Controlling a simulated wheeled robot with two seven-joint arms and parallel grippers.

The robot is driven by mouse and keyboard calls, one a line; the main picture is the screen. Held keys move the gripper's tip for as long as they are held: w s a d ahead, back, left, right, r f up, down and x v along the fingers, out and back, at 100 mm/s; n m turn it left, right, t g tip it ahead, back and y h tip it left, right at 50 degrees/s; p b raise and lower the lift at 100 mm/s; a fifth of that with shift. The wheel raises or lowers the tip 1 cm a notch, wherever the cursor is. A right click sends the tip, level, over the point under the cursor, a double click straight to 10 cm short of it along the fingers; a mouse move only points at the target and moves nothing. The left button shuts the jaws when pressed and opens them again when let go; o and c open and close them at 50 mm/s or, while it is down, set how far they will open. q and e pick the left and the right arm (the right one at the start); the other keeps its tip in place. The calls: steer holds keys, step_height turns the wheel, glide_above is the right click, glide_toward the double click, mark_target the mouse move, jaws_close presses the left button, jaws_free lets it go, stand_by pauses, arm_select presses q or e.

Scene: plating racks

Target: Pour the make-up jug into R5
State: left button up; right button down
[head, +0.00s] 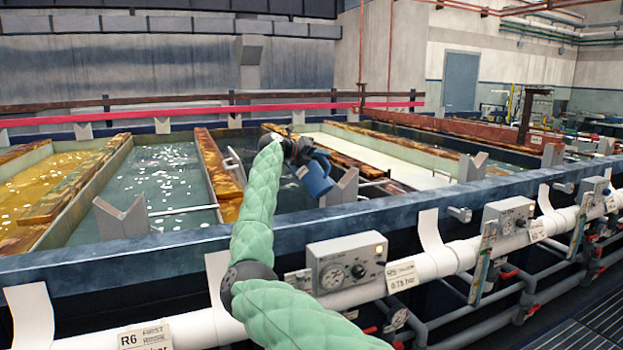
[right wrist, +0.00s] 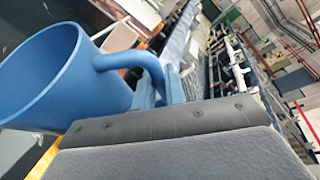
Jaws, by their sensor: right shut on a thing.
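The blue make-up jug (head: 316,178) hangs over the tank row, just behind the blue front rim (head: 400,212). My right gripper (head: 300,150) is shut on it. In the right wrist view the jug (right wrist: 50,75) shows its open mouth and smooth blue inside; I see no liquid in it. Its handle (right wrist: 130,60) runs to the gripper jaws (right wrist: 172,88). The jug looks tilted in the head view. A dark-water tank (head: 285,193) lies beneath and left of the jug, above a gauge box with a tag (head: 402,277) that seems to read R5. My left gripper is not in view.
A tank with white floating flecks (head: 160,180) and a yellow-brown tank (head: 45,180) stand to the left. An R6 tag (head: 145,338) hangs on the white pipe in front. Grey V-shaped supports (head: 340,190) rise along the rim near the jug. A pale cover (head: 385,160) lies to the right.

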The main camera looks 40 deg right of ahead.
steer(key=shift+s+d+f+m+t+y+b, duration=0.1)
steer(key=shift+s+f+m+t+y+b, duration=0.15)
steer(key=shift+s+m+b, duration=0.45)
steer(key=shift+w+r, duration=0.1)
steer(key=shift+w, duration=0.1)
steer(key=shift+f+t+b, duration=0.35)
steer(key=shift+b, duration=0.45)
steer(key=shift+s+f+m+t+y+b, duration=0.15)
steer(key=shift+f+m+t+y+b, duration=0.45)
steer(key=shift+m+b, duration=0.7)
steer(key=shift+f+h, duration=0.1)
steer(key=shift+h, duration=0.15)
